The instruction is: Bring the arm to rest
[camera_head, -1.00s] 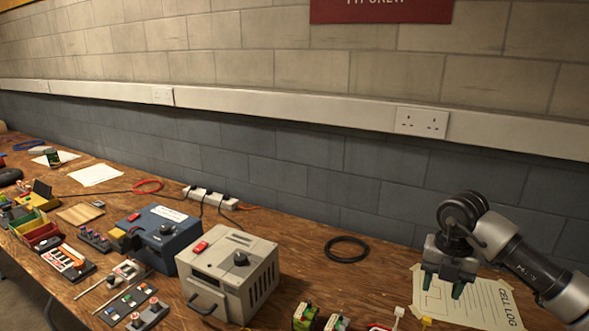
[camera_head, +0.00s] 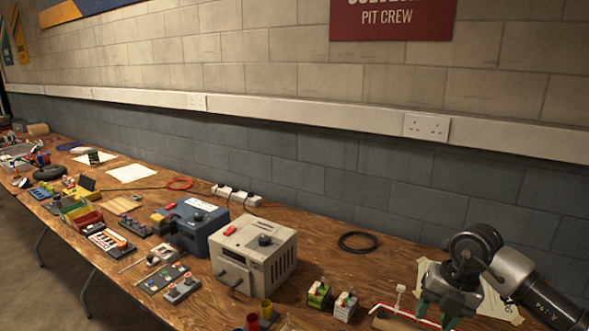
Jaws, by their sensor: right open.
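My right arm comes in from the right edge of the head view. Its gripper (camera_head: 437,312) points down over the front right part of the wooden workbench (camera_head: 330,280). The green fingertips are apart, with nothing seen between them. The gripper hangs in front of the cell log sheet (camera_head: 490,302) and covers much of it. A red and white bent piece (camera_head: 395,308) lies close to the left of the fingers; I cannot tell whether they touch it. My left gripper is not in view.
A beige charger box (camera_head: 254,255) and a blue box (camera_head: 192,225) stand mid-bench. Two small green and white blocks (camera_head: 319,294) sit left of my gripper. A black cable ring (camera_head: 358,242) lies behind. Bare wood lies between ring and blocks. The block wall (camera_head: 330,180) bounds the back.

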